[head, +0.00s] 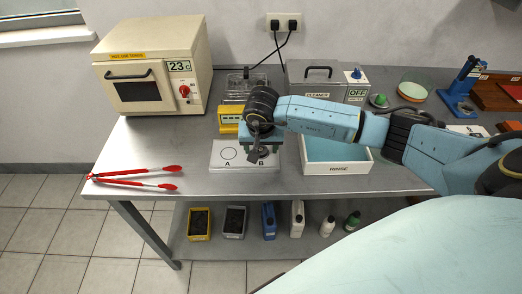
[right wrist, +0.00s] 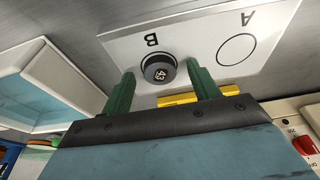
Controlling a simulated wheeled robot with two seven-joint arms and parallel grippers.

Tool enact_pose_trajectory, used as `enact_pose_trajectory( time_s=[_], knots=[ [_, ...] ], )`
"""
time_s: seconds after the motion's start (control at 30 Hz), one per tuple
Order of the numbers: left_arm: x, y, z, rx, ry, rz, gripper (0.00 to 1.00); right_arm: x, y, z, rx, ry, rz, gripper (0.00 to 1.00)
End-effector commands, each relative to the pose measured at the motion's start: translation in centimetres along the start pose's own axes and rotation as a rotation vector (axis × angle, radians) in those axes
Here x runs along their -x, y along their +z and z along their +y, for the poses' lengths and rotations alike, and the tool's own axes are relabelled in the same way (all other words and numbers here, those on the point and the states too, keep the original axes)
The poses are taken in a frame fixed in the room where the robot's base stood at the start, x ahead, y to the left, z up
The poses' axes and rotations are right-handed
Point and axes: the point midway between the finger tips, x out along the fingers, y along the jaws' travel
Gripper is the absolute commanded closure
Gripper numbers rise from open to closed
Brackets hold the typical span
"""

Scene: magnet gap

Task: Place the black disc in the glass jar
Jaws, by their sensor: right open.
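The black disc (right wrist: 159,70), marked 43 on its top, sits on a pale board (right wrist: 205,45) at the spot marked B; the ring marked A is empty. My right gripper (right wrist: 165,88) is open above the board. In the right wrist view its two green fingertips show to either side of the disc, with a gap on each side. In the head view my right gripper (head: 261,146) partly covers the B end of the board (head: 231,171). I cannot make out a glass jar for certain. My left gripper is not in view.
A white tray (head: 337,168) labelled RINSE is right of the board. A yellow device (head: 230,120) and a wire rack stand behind it. A cream oven (head: 150,65) and red tongs (head: 135,180) are left. A CLEANER box (head: 317,92) and a round dish (head: 415,90) are at the back right.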

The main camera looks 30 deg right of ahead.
Motion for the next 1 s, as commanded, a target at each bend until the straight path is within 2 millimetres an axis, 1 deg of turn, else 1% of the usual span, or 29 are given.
enact_pose_trajectory(
  time_s=[0.07,0.17,0.4,0.5,0.67,0.77,0.87,1.0],
  knots=[
    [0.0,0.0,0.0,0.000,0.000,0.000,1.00,0.0,0.0,0.0,0.000,0.000,0.000,0.39],
    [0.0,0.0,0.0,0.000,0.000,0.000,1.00,0.1,0.0,0.0,0.000,0.000,0.000,0.51],
    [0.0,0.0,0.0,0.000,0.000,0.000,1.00,0.1,0.0,0.0,0.000,0.000,0.000,0.82],
    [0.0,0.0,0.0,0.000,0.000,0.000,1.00,0.1,-0.1,0.0,0.000,0.000,0.000,0.93],
    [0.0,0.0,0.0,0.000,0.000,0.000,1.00,0.1,-0.1,0.0,0.000,-0.001,0.001,0.93],
    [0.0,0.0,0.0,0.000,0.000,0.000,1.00,0.7,-0.3,0.0,-0.001,-0.002,0.002,0.93],
    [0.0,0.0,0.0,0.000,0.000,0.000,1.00,2.1,-0.8,0.0,0.000,-0.003,0.005,0.93],
    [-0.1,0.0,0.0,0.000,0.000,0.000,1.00,5.0,-1.6,0.0,-0.001,-0.004,0.006,0.93]
  ],
)
